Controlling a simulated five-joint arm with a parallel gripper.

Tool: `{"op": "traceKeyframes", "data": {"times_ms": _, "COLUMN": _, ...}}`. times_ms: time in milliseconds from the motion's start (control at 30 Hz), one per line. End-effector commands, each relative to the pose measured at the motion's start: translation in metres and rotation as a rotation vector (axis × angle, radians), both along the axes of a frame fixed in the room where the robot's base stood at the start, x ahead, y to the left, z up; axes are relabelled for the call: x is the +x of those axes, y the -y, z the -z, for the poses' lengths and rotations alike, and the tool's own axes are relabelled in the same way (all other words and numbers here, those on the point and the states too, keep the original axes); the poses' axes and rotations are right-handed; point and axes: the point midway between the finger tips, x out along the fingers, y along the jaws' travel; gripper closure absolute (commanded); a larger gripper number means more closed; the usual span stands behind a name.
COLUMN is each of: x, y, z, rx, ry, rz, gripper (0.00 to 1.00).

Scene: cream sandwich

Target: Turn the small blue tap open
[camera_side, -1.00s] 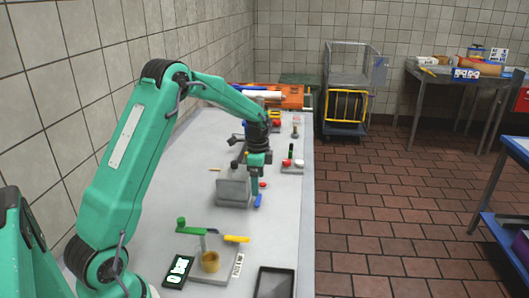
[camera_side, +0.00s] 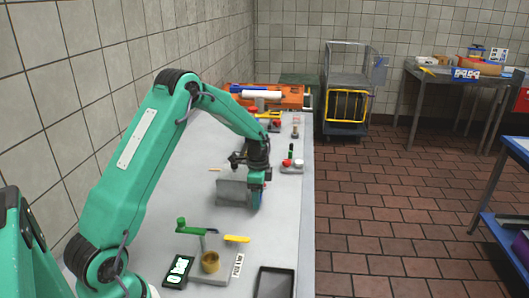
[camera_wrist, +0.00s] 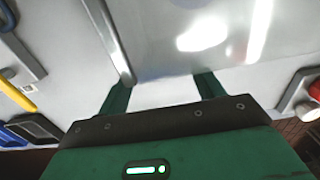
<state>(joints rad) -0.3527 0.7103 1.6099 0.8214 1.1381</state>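The small blue tap (camera_side: 256,197) is at the right front side of a grey box-shaped tank (camera_side: 233,192) on the table. It is mostly hidden behind my gripper in the side view. My gripper (camera_side: 261,203) points down beside the tank's right side, close to the tap; I cannot tell whether it touches. In the wrist view, the two green fingers of my gripper (camera_wrist: 162,82) are apart, with a pale surface between them. A shiny grey surface (camera_wrist: 180,40) fills the view beyond them. I cannot make out the tap there.
A green lever (camera_side: 190,228), a yellow handle (camera_side: 237,238) and a brass cup (camera_side: 210,262) stand nearer the camera. A black tray (camera_side: 274,283) lies at the front right. Red and white knobs (camera_side: 293,164) sit behind. The table's right edge is close to my gripper.

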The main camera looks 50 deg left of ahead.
Motion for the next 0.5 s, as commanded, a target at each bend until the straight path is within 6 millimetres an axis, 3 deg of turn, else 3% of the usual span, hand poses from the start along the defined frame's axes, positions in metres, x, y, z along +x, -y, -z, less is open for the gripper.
{"op": "traceKeyframes", "data": {"times_ms": 33, "x": 0.0000, "y": 0.0000, "z": -0.0001, "rx": 0.000, "ry": 0.000, "rz": 0.000, "gripper": 0.43}}
{"op": "traceKeyframes", "data": {"times_ms": 100, "x": 0.0000, "y": 0.0000, "z": -0.0002, "rx": 0.000, "ry": 0.000, "rz": 0.000, "gripper": 0.57}}
{"op": "traceKeyframes", "data": {"times_ms": 133, "x": 0.0000, "y": 0.0000, "z": -0.0002, "rx": 0.000, "ry": 0.000, "rz": 0.000, "gripper": 0.58}}
{"op": "traceKeyframes", "data": {"times_ms": 500, "x": 0.0008, "y": 0.0009, "z": -0.0004, "rx": -0.001, "ry": -0.001, "rz": -0.040, "gripper": 0.58}}
